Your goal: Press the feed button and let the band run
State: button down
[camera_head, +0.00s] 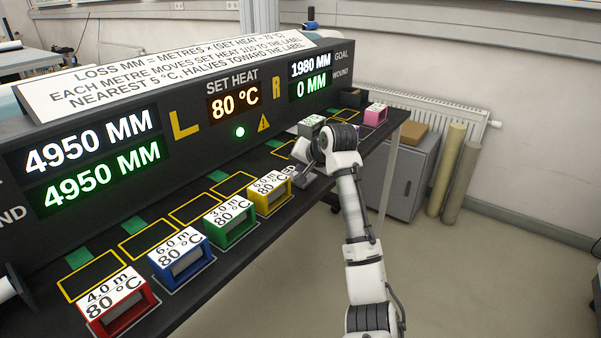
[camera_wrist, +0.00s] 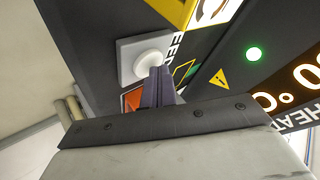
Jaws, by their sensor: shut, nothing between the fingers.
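The feed button (camera_wrist: 150,65) is a round white knob on a pale square plate (camera_wrist: 128,48) in the wrist view, with part of the lettering "EED" beside it. My gripper (camera_wrist: 160,72) is shut and empty, its dark fingertips overlapping the button's lower right edge; I cannot tell whether they touch. In the head view my gripper (camera_head: 302,158) is over the bench beside the yellow box and hides the button. The left display (camera_head: 92,165) reads 4950 MM above and 4950 MM below. The right display (camera_head: 311,76) reads goal 1980 MM, wound 0 MM.
The set heat display (camera_head: 235,104) reads 80 °C, with a green lamp (camera_head: 239,132) lit below. Red (camera_head: 122,316), blue (camera_head: 183,262), green (camera_head: 232,228) and yellow (camera_head: 270,197) boxes line the bench's front edge. A pink box (camera_head: 375,116) stands at the far end.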

jog(key=shift+r+p, duration=0.9)
notch_tip(320, 180, up, 5)
jog(key=p, duration=0.4)
jog(key=shift+p, duration=0.4)
jog(key=shift+a, duration=0.1)
